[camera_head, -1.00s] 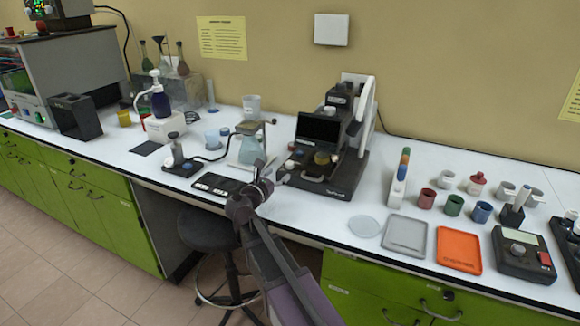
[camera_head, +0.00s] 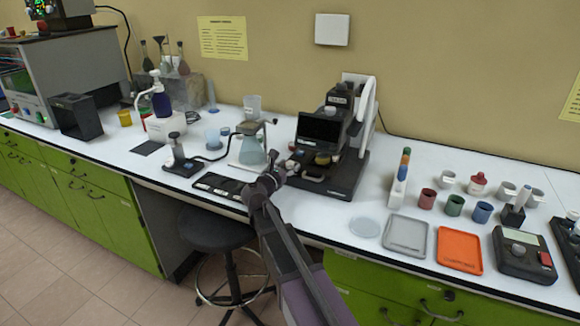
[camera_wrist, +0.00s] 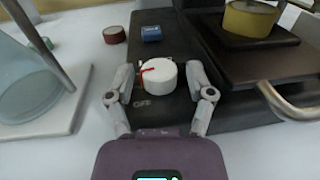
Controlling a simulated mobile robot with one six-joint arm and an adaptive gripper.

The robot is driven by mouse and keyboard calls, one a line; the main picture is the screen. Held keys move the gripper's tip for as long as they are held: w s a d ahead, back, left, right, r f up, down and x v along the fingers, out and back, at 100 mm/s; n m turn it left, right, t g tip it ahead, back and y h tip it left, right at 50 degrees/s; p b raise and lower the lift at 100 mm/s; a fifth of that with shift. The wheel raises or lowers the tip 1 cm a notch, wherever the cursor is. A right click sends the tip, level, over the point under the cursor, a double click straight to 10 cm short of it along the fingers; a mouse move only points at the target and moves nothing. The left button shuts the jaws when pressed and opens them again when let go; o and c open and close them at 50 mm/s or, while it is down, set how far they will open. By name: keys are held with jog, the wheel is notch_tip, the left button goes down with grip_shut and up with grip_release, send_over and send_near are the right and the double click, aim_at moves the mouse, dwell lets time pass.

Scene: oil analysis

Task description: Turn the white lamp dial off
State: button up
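The white lamp dial (camera_wrist: 157,76) shows in the wrist view as a short round knob with a red mark on its top, at the mark's left side. It sits on a dark panel (camera_wrist: 185,40) with an "OFF" label (camera_wrist: 142,104) at its near left. My gripper (camera_wrist: 160,75) is open, with one finger on each side of the dial and a small gap visible at the right. In the head view my gripper (camera_head: 272,172) is at the left front of the black instrument (camera_head: 345,185). The dial cannot be made out there.
A blue knob (camera_wrist: 151,33) and a red knob (camera_wrist: 114,34) lie beyond the dial. A curved metal handle (camera_wrist: 285,105) is at right, below a yellow cup (camera_wrist: 250,18). A flask (camera_head: 252,152) on a stand is left of my gripper.

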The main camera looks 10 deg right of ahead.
grip_shut()
jog(key=shift+s+d+n+t+y, duration=0.1)
jog(key=shift+n+t+y, duration=1.1)
jog(key=shift+n+y, duration=0.1)
jog(key=shift+y, duration=0.3)
jog(key=shift+d+n+t+y, duration=0.1)
jog(key=shift+n+t+y, duration=0.8)
jog(key=shift+n+y, duration=0.8)
jog(key=shift+y, duration=0.5)
jog(key=shift+o, duration=1.9)
grip_release()
